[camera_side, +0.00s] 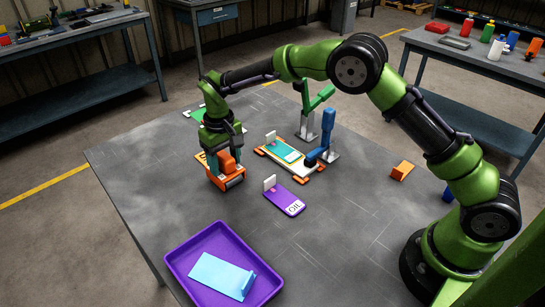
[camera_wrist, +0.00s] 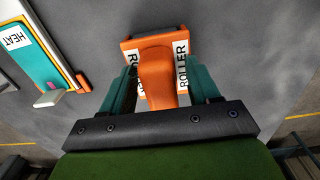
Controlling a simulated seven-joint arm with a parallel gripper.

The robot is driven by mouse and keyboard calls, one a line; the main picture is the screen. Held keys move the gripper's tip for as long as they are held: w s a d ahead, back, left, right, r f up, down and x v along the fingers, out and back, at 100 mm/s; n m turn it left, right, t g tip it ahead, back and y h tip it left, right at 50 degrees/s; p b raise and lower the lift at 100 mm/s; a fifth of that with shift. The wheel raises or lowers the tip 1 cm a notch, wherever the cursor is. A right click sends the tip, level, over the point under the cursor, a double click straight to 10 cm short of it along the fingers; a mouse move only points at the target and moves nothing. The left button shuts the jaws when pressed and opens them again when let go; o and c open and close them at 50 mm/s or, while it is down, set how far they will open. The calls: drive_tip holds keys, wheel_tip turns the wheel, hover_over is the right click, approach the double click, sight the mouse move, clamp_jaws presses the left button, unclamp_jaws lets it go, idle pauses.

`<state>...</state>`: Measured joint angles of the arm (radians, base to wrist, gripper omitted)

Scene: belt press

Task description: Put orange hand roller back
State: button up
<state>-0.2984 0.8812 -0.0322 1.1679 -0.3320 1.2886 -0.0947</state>
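The orange hand roller (camera_side: 223,182), with its dark cylinder, stands at the left middle of the table. In the wrist view its orange handle (camera_wrist: 157,75) lies between white strips marked ROLLER (camera_wrist: 182,68). My gripper (camera_side: 226,150) is right above it, pointing down. In the wrist view its teal fingers (camera_wrist: 160,85) straddle the handle, with narrow gaps showing on both sides, so it looks open.
Right of the roller is a press plate (camera_side: 290,155) with a blue lever (camera_side: 325,140) and a green lever (camera_side: 318,98). A purple card (camera_side: 284,199) lies in front. A purple tray (camera_side: 180,262) holds a light blue piece (camera_side: 218,272). An orange block (camera_side: 402,170) sits right.

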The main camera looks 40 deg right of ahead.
drive_tip(key=shift+f, duration=0.1)
wheel_tip(320, 180, up, 18)
drive_tip(key=s+d, duration=0.3)
drive_tip(key=s+d+r+m+t+y, duration=0.1)
drive_tip(key=s+d+r+t+y, duration=0.2)
drive_tip(key=s+r, duration=0.4)
drive_tip(key=s+d+f+m+t, duration=0.1)
drive_tip(key=s+d+f+t, duration=0.1)
drive_tip(key=s, duration=0.7)
drive_tip(key=s+d+f+m+t+h, duration=0.1)
drive_tip(key=s+d+f+m+t, duration=0.1)
drive_tip(key=s, duration=0.7)
drive_tip(key=shift+s+d+f, duration=0.35)
drive_tip(key=shift+d+f, duration=0.05)
drive_tip(key=shift+d, duration=0.5)
